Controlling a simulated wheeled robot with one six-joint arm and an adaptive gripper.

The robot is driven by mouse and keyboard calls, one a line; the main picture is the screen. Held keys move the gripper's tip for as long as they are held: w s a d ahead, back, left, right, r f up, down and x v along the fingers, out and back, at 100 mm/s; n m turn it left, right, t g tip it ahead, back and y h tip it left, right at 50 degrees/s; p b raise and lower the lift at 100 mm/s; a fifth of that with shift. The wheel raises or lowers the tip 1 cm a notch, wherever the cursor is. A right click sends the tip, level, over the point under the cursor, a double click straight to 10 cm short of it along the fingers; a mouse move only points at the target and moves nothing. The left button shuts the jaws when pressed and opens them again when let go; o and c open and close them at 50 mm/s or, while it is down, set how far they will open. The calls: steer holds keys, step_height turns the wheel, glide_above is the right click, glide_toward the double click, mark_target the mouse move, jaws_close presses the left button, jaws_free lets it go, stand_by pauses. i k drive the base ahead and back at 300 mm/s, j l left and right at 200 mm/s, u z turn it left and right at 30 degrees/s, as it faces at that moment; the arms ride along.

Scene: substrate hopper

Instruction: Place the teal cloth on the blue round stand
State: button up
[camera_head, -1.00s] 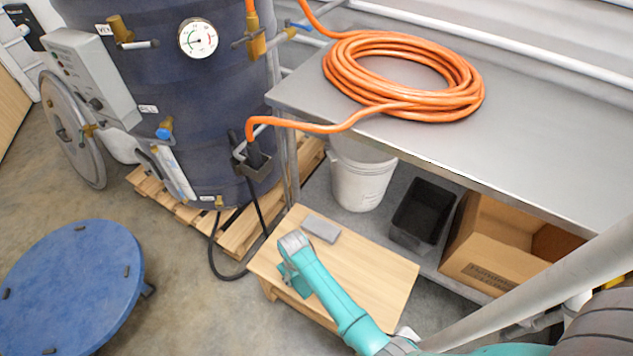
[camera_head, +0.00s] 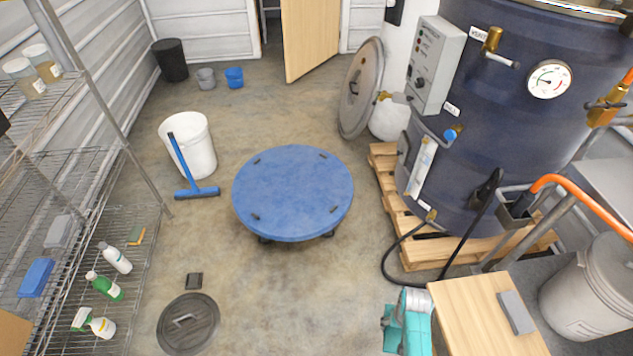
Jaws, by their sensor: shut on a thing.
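The blue round stand (camera_head: 293,190) is a low disc on casters in the middle of the floor, with small dark pads near its rim. Its top is bare. My gripper (camera_head: 396,322) is low in the picture, beside the left edge of the wooden bench, to the right of and nearer than the stand, apart from it. It is shut on the teal cloth (camera_head: 388,333), a small darker teal patch at its left side. My wrist hides the fingertips and much of the cloth.
A white bucket (camera_head: 194,148) and a blue squeegee (camera_head: 188,170) stand left of the stand. A dark round lid (camera_head: 188,325) lies at front left. The wooden bench (camera_head: 480,318) holds a grey block (camera_head: 515,312). The tank's pallet (camera_head: 470,247) is at right.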

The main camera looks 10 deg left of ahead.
mark_target(294, 207)
steer(key=i+j+u, duration=0.1)
steer(key=j, duration=0.3)
steer(key=i+j, duration=0.25)
steer(key=j, duration=0.15)
steer(key=i+j+u, duration=0.15)
steer(key=j, duration=0.3)
steer(key=i+u, duration=0.1)
steer(key=i, duration=0.4)
steer(key=i+l+u, duration=0.1)
steer(key=i, duration=0.45)
steer(key=i+l+u, duration=0.1)
steer(key=i, duration=0.4)
